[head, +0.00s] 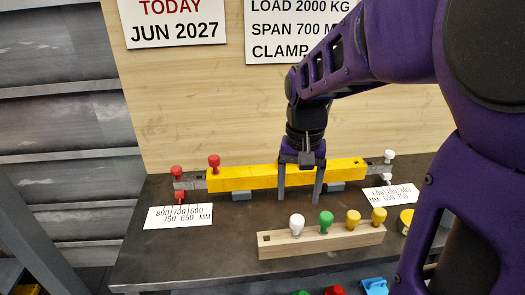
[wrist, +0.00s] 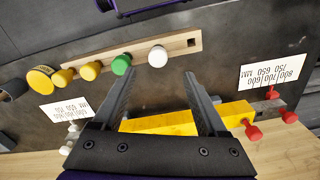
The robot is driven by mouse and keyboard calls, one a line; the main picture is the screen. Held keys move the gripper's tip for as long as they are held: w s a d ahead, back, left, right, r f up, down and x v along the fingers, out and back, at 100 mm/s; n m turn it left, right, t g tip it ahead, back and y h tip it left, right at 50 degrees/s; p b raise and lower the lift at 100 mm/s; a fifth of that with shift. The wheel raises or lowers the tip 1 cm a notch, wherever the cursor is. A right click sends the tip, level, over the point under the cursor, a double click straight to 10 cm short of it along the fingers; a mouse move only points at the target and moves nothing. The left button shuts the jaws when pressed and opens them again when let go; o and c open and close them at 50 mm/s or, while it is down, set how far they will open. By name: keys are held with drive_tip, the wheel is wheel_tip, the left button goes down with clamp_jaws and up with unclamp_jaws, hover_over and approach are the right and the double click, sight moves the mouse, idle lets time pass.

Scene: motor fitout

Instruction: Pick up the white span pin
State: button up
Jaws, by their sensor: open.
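A white pin (head: 297,224) stands upright at the left of a wooden rack (head: 340,240), beside a green pin (head: 326,221) and two yellow pins (head: 353,218). My gripper (head: 299,200) is open and empty, pointing down just behind the rack, in front of the yellow beam (head: 240,179). In the wrist view the white pin (wrist: 157,57) lies just beyond the fingertips, roughly between their lines, untouched. Two more white-headed pins, one upper (head: 389,156) and one lower (head: 387,177), sit at the beam's right end.
Red pins (head: 214,161) sit at the beam's left end. Printed white cards lie at the left (head: 178,215) and right (head: 391,194). A yellow round item (head: 406,220) stands right of the rack. The dark bench (head: 200,255) is clear at front left.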

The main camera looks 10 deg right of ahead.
sight(297, 219)
drive_tip(key=f+b, duration=0.1)
drive_tip(key=f, duration=0.8)
drive_tip(key=shift+d, duration=0.2)
drive_tip(key=shift+c, duration=0.2)
clamp_jaws()
